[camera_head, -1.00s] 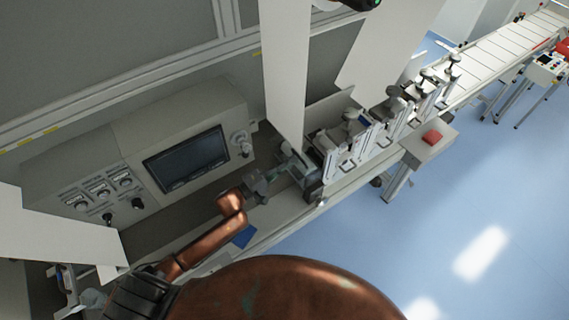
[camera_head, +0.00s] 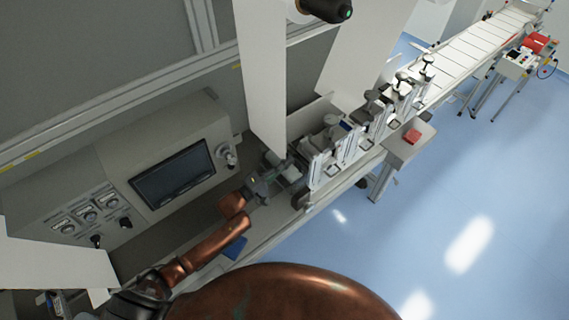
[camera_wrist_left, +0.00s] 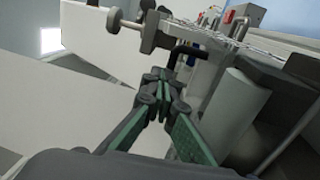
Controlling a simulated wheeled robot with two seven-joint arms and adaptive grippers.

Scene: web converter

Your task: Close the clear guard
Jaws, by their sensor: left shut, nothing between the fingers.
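My left gripper (camera_head: 276,172) reaches in from the lower left, over the narrow bed of the converter line. In the left wrist view its green-padded fingers (camera_wrist_left: 161,76) are shut with nothing between them. A black bar, bent like a handle (camera_wrist_left: 187,52), shows just beyond the fingertips; whether they touch it I cannot tell. I cannot make out the clear guard for certain in either view. My right gripper is not in view.
White web sheets (camera_head: 262,80) hang just behind the gripper. A row of clamp stations (camera_head: 345,145) stands to its right, before a slatted conveyor (camera_head: 480,50). A control panel with a dark screen (camera_head: 172,174) is at left. A red-button box (camera_head: 411,137) juts out in front.

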